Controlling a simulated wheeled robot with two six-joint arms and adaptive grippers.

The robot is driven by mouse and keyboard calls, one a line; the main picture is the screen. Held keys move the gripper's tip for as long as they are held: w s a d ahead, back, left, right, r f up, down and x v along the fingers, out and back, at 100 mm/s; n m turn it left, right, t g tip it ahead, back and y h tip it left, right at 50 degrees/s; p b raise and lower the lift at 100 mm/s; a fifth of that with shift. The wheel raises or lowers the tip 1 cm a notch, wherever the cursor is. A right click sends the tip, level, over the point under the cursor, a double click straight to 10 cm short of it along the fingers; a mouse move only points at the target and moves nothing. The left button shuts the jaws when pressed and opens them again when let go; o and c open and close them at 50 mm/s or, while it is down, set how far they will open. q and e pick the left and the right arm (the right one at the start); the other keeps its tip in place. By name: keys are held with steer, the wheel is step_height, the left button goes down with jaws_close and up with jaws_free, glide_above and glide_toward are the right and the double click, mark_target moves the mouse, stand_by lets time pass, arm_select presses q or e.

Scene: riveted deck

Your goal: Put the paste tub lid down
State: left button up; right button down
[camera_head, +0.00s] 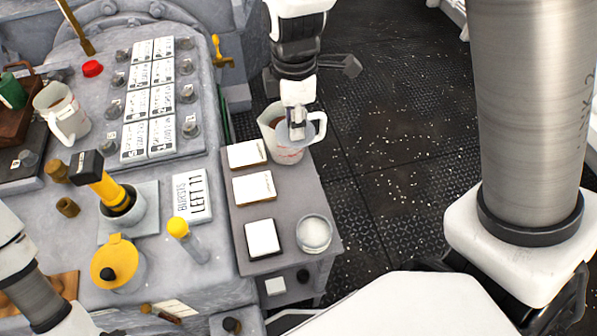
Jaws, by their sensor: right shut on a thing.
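My right gripper (297,130) comes down from the top of the view and is shut on a pale, see-through round lid (284,131). An open round tub with whitish contents (314,234) stands at the front right corner of the small grey side table (288,196). My left gripper is not in view; only part of my left arm shows at the lower left.
Three white-topped square pads (254,188) line the side table's left side. Bare table shows between the pads and the right edge.

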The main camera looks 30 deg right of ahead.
steer(key=b, duration=0.2)
glide_above(296, 181)
step_height(296, 181, down, 13)
step_height(296, 181, down, 4)
steer(key=shift+r+b, duration=0.15)
steer(key=shift+b, duration=0.2)
steer(key=shift+w+f, duration=0.1)
steer(key=shift+f, duration=0.3)
steer(key=c, duration=1.2)
jaws_free()
steer(key=shift+c, duration=0.2)
steer(key=shift+r, duration=0.55)
step_height(296, 181, up, 11)
steer(key=p, duration=0.2)
steer(key=shift+r, duration=0.2)
